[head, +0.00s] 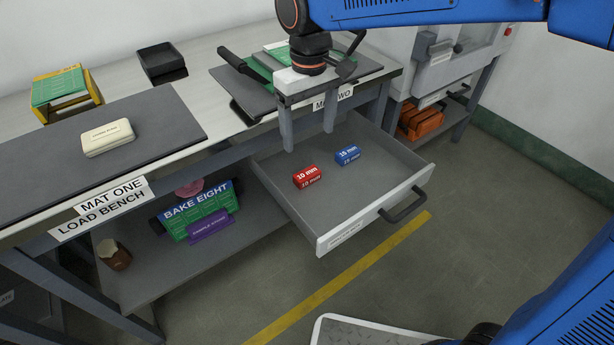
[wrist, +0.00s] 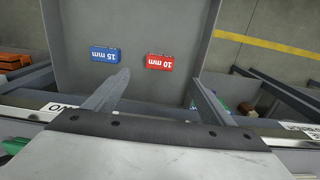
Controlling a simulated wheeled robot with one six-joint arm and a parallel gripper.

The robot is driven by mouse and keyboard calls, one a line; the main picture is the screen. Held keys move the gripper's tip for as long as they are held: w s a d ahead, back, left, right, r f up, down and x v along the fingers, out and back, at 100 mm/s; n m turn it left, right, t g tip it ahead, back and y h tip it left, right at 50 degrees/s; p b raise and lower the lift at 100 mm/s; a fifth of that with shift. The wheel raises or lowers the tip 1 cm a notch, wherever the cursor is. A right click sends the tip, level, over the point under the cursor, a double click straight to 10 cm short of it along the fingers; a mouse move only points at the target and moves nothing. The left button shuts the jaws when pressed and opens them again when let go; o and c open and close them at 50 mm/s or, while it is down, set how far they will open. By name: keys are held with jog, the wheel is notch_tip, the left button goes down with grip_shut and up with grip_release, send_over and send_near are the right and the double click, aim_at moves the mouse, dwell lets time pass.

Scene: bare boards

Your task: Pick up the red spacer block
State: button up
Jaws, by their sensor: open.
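The red spacer block (head: 307,176), marked 10 mm, lies in the open drawer (head: 345,222), left of a blue spacer block (head: 348,154) marked 15 mm. The two blocks are apart. In the wrist view the red block (wrist: 159,62) lies beyond the fingertips and between their lines, and the blue block (wrist: 104,54) is to its left. My gripper (head: 309,142) is open and empty, pointing down above the rear part of the drawer. Its fingers also show in the wrist view (wrist: 160,78), wide apart. Neither finger visibly touches a block.
The drawer has raised walls and a dark handle (head: 404,205). The bench edge with mat two (head: 355,82) is close behind my gripper. Mat one (head: 165,120) holds a cream box (head: 108,138). A lower shelf (head: 150,270) holds a Bake Eight box (head: 198,212). The drawer's front floor is clear.

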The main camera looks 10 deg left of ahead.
send_over(307, 173)
jog(key=f, duration=0.8)
jog(key=shift+s+d+f, duration=0.15)
jog(key=shift+d+f, duration=0.1)
jog(key=shift+f, duration=0.15)
jog(key=shift+a+f, duration=0.15)
jog(key=shift+f, duration=1.15)
jog(key=shift+a+f, duration=0.1)
jog(key=shift+f, duration=1.15)
jog(key=c, duration=1.2)
